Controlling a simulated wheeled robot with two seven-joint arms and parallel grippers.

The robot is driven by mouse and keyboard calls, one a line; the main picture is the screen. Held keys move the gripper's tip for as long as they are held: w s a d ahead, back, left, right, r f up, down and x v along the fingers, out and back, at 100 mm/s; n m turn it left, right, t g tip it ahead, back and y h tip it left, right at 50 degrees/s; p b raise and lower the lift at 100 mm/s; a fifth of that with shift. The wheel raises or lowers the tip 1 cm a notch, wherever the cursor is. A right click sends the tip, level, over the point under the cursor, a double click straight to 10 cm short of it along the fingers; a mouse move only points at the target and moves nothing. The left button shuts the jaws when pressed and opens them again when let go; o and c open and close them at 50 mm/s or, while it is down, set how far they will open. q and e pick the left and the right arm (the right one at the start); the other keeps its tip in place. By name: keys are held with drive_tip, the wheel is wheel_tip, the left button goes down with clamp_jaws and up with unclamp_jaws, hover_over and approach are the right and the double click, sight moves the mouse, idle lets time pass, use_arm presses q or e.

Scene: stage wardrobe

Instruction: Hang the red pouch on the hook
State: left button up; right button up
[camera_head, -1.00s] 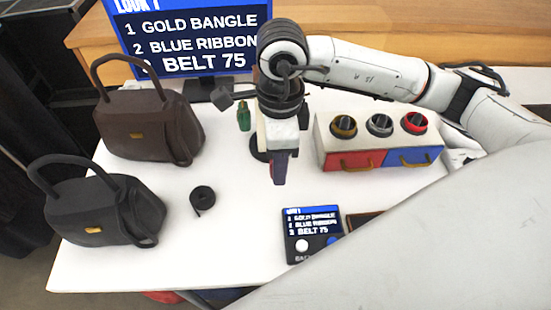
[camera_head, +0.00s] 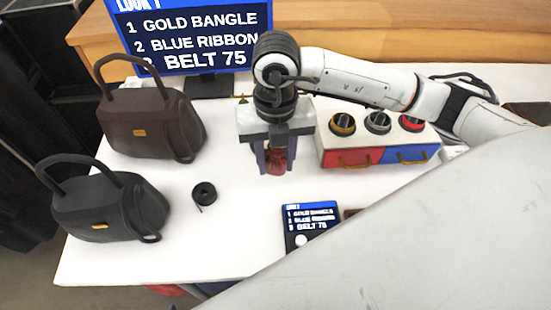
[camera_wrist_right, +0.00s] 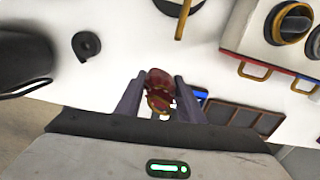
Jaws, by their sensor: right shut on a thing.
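The red pouch (camera_head: 277,160) is between the fingers of my right gripper (camera_head: 275,165), above the white table. The right wrist view also shows the pouch (camera_wrist_right: 158,90), dark red with a gold-coloured part, held between both fingertips. A gold upright (camera_wrist_right: 184,18) on a dark base stands beyond the fingers in the wrist view, apart from the pouch. It may be the hook's stand; its top is cut off there. In the head view my right gripper and wrist hide most of that spot. My left gripper is not in view.
A brown handbag (camera_head: 152,125) and a black handbag (camera_head: 105,203) stand at the left, with a black coil (camera_head: 204,194) near them. A drawer box (camera_head: 375,146) with three knobs is at the right. A small screen (camera_head: 310,222) lies in front. A monitor (camera_head: 190,40) stands behind.

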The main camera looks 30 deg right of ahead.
drive_tip(key=w+d+f+b, duration=0.1)
drive_tip(key=w+d+b, duration=0.2)
drive_tip(key=w, duration=0.5)
drive_tip(key=shift+w+d+f, duration=0.3)
drive_tip(key=shift+d, duration=0.25)
idle(0.5)
idle(0.6)
drive_tip(key=o, duration=1.1)
wheel_tip(320, 180, up, 10)
drive_tip(key=shift+r+b, duration=0.1)
drive_tip(key=shift+b, duration=0.2)
